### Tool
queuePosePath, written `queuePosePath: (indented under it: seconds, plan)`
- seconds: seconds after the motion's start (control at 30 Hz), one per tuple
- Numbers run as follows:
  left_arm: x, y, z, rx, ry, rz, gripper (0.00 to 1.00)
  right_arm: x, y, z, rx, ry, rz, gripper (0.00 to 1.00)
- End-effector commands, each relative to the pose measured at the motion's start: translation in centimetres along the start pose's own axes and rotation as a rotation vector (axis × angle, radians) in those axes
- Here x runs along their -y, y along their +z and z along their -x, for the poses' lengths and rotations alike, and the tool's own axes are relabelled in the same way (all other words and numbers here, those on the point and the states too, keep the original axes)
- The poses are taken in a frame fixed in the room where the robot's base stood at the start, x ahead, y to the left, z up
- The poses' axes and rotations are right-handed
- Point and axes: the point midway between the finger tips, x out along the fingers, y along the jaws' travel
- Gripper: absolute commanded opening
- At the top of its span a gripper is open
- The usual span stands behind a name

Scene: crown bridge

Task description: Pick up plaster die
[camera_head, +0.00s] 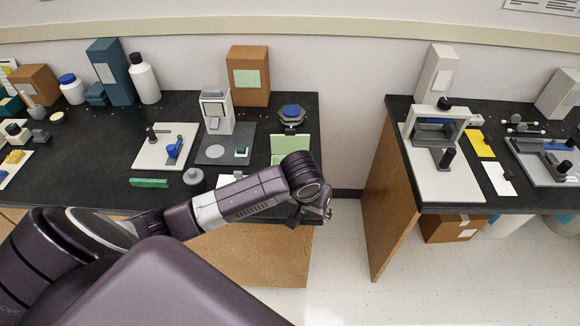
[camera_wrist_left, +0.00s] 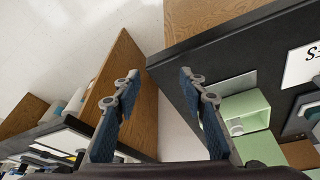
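My left gripper (camera_head: 312,213) hangs past the front right corner of the left bench in the head view, over the gap between the benches. In the left wrist view its two fingers (camera_wrist_left: 160,82) are spread wide with nothing between them. A small whitish round piece (camera_wrist_left: 237,127) sits inside an open green box (camera_wrist_left: 250,104), to the right of the fingers and apart from them. It may be the plaster die, but I cannot tell for sure. In the head view the green box (camera_head: 290,143) stands near the bench's right edge, partly hidden by my arm. My right gripper is not in view.
The left bench (camera_head: 95,185) holds a white-grey machine (camera_head: 216,112), a white board (camera_head: 150,150), a green bar (camera_head: 149,183) and bottles. A second bench (camera_head: 440,195) with a clamp-like frame (camera_head: 436,127) stands right. Between them is open floor (camera_head: 340,250).

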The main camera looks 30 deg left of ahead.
Motion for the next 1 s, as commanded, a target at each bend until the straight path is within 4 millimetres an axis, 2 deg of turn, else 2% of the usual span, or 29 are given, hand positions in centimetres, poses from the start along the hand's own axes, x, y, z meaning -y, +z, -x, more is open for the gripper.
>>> queuePosePath:
  seconds: [0.03, 0.2, 0.3, 0.37, 0.47, 0.57, 0.83, 1.0]
  plan:
    - [1.7, -2.3, 0.2, -0.013, -0.034, 0.042, 0.39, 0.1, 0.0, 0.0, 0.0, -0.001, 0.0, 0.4]
    - [7.4, -8.2, 1.5, -0.036, -0.126, 0.236, 0.39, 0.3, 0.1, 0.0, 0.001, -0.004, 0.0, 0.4]
    - [10.1, -10.4, 2.4, -0.049, -0.162, 0.332, 0.39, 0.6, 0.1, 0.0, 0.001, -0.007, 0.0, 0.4]
    - [11.1, -11.3, 2.8, -0.055, -0.175, 0.372, 0.39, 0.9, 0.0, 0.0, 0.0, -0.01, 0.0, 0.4]
    - [12.2, -12.1, 3.1, -0.06, -0.187, 0.412, 0.39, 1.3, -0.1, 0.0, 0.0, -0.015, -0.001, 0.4]
    - [12.6, -12.2, 2.4, -0.06, -0.19, 0.426, 0.39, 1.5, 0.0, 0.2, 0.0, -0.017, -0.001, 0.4]
    - [13.3, -11.9, -0.5, -0.058, -0.191, 0.422, 0.39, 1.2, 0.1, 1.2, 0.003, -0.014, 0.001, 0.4]
    - [13.8, -11.7, -3.0, -0.06, -0.189, 0.422, 0.39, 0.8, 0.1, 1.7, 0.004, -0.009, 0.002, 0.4]
